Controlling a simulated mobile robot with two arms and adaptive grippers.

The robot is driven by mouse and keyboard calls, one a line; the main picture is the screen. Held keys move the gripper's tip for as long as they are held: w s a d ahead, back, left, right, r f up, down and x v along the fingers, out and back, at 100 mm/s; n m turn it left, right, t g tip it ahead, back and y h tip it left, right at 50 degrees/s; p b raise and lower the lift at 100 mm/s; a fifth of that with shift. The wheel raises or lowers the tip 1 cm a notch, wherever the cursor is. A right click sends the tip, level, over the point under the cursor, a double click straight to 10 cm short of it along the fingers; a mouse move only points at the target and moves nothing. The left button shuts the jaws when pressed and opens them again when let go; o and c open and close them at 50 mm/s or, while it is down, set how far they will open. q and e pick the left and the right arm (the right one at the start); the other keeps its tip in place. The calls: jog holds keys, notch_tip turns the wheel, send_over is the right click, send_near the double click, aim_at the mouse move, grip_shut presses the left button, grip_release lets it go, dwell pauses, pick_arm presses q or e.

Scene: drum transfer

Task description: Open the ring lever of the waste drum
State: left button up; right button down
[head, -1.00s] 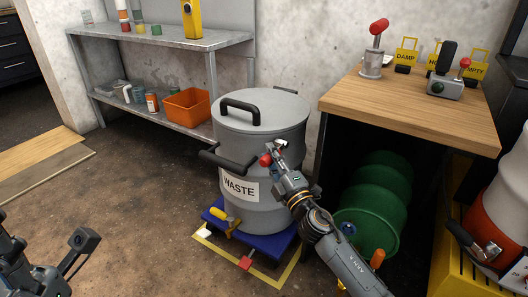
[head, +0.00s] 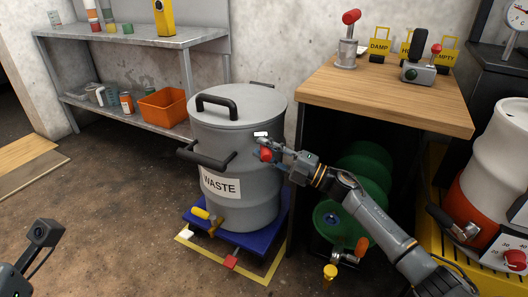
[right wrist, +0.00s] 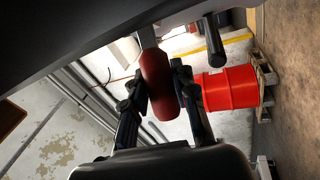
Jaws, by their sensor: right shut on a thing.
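The grey waste drum (head: 240,160) stands upright on a blue platform, with a black handle on its lid and a WASTE label on its front. The red grip of its ring lever (head: 266,154) is at the drum's right front, just below the rim. My right gripper (head: 276,151) is shut on this red grip. In the right wrist view the red grip (right wrist: 157,85) lies between the two dark fingers (right wrist: 158,98). The lever's joint on the ring is partly hidden by the gripper. At the lower left only part of my left arm shows, its fingers out of sight.
A wooden-topped bench (head: 400,90) with a green drum (head: 360,165) beneath it stands close to the right. A metal shelf (head: 140,42) with an orange bin (head: 165,106) is behind left. A white and orange drum (head: 490,175) is at far right.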

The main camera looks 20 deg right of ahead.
dwell(0.3)
jog(key=c, duration=1.1)
grip_release()
jog(key=shift+o, duration=0.2)
jog(key=v, duration=1.2)
jog(key=shift+d, duration=0.1)
